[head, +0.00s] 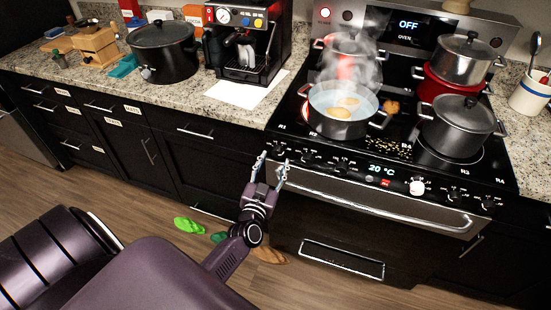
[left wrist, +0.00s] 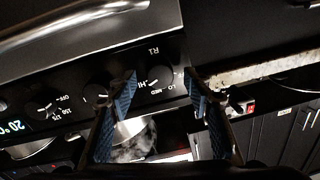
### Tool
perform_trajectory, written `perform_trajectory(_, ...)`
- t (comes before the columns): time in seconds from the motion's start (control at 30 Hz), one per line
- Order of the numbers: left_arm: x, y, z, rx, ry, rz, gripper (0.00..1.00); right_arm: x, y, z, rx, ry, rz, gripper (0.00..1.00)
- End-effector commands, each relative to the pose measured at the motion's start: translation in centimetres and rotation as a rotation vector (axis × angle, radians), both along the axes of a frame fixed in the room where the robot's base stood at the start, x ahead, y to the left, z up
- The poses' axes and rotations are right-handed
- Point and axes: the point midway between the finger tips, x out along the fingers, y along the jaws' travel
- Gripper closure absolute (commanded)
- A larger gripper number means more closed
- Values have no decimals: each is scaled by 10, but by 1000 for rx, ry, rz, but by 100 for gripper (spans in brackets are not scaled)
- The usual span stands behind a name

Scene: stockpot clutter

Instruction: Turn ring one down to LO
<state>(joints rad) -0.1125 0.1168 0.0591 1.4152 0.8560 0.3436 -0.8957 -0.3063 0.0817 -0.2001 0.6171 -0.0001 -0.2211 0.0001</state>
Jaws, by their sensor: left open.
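The knob of ring one, labelled R1, sits at the left end of the oven's front panel in the head view (head: 278,148). In the left wrist view the panel appears upside down, with the R1 knob (left wrist: 152,79) and the marks LO, MED and HI around it. I cannot clearly tell which mark its pointer faces. My left gripper (head: 272,164) is open just in front of the knob. In the wrist view its two blue-padded fingers (left wrist: 162,95) are to either side of the knob, apparently not gripping it. My right gripper is not in view.
A steaming pan (head: 343,108) stands on the front left ring, above the panel. More pots (head: 458,125) stand on the right rings. The oven handle (head: 375,200) runs below the knobs. Neighbouring knobs (head: 308,158) are close to the right. Slippers (head: 188,225) lie on the floor.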

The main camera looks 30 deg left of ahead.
Motion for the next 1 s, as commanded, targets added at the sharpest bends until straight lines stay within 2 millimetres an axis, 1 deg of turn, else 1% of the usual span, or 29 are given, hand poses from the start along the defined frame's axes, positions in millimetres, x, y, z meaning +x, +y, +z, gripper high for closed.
perform_trajectory(0.03,6,2,0,0,-1,-1,54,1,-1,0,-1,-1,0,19)
perform_trajectory(0.1,12,3,0,0,0,-1,54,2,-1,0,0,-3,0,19)
perform_trajectory(0.2,17,5,-1,1,2,-2,54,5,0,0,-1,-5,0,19)
perform_trajectory(0.5,19,6,-1,0,1,-1,54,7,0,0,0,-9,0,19)
perform_trajectory(0.57,19,5,-1,0,1,-1,59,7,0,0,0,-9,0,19)
perform_trajectory(0.9,19,5,-1,0,1,-2,96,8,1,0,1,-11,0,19)
perform_trajectory(1.0,19,5,-1,-2,1,-2,96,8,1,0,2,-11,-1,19)
